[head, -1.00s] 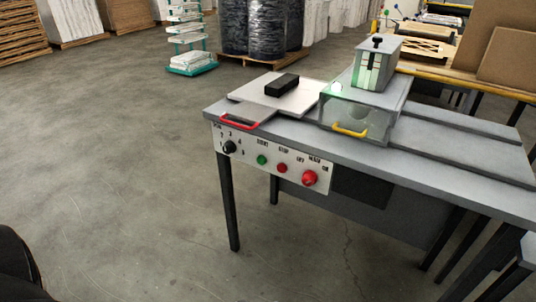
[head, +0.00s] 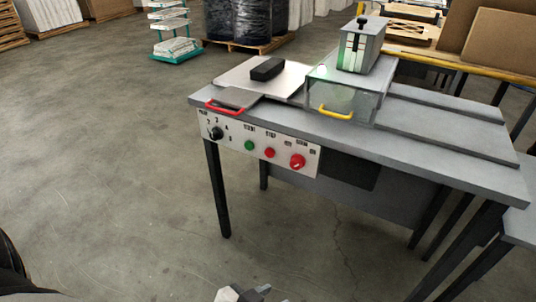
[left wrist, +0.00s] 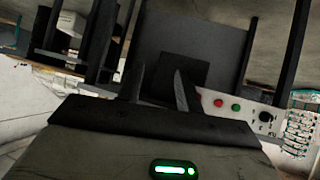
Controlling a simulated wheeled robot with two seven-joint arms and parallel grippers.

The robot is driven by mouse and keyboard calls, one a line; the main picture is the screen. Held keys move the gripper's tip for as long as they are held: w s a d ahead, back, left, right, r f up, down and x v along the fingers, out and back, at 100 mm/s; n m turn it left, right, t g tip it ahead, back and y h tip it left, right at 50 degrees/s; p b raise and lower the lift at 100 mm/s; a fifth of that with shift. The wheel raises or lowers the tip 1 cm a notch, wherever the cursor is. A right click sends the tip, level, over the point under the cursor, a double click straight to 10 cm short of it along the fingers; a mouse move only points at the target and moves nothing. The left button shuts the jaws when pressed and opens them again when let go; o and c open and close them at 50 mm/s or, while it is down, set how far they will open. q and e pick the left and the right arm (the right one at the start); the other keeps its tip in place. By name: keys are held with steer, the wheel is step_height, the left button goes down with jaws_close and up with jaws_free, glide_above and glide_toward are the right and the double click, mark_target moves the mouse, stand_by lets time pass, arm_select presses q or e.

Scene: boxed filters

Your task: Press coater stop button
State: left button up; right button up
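The coater's white control panel (head: 229,150) is on the front of the grey table. The small red stop button (head: 270,152) sits between the green button (head: 249,146) and a larger red knob (head: 297,161). In the left wrist view the panel is upside down, with the red button (left wrist: 218,103) right of the fingers. My left gripper (left wrist: 158,75) has its two fingers apart, with nothing visible between them; they point toward the dark area beside the panel. A small gripper part (head: 245,294) shows at the head view's bottom edge; I cannot tell whose. My right gripper is not identifiable.
A black selector knob (head: 215,133) is at the panel's left end. Above it are a red handle (head: 223,108), a plate with a black block (head: 267,69) and a clear cover with a yellow handle (head: 335,113).

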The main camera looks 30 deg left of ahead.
arm_select(q)
jaws_close()
stand_by(1.5)
